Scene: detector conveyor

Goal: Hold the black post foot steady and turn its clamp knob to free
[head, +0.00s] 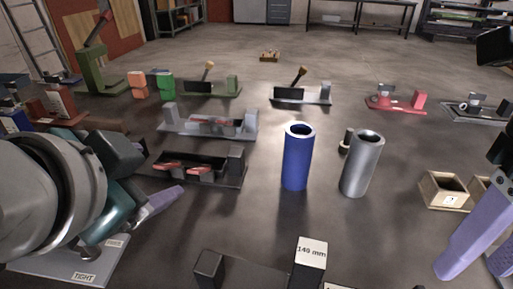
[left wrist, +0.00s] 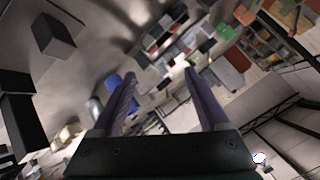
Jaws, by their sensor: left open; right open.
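A grey plate marked TIGHT (head: 62,270) lies at the lower left of the head view, partly under my left arm. My arm covers much of what stands on it, so I cannot make out the black post foot or its clamp knob for certain. My left gripper (head: 165,201) is just above and to the right of this plate. In the left wrist view its two purple fingers (left wrist: 160,88) are apart with nothing between them. My right gripper (head: 478,240) is at the right edge of the head view, open and partly cut off, far from the plate.
A blue cylinder (head: 297,165) and a silver cylinder (head: 358,172) stand mid-floor. A black block (head: 208,268) and a block marked 140 mm (head: 310,258) are at the front. A wooden box (head: 431,192) is at right. Trays (head: 240,172) lie beyond my left gripper.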

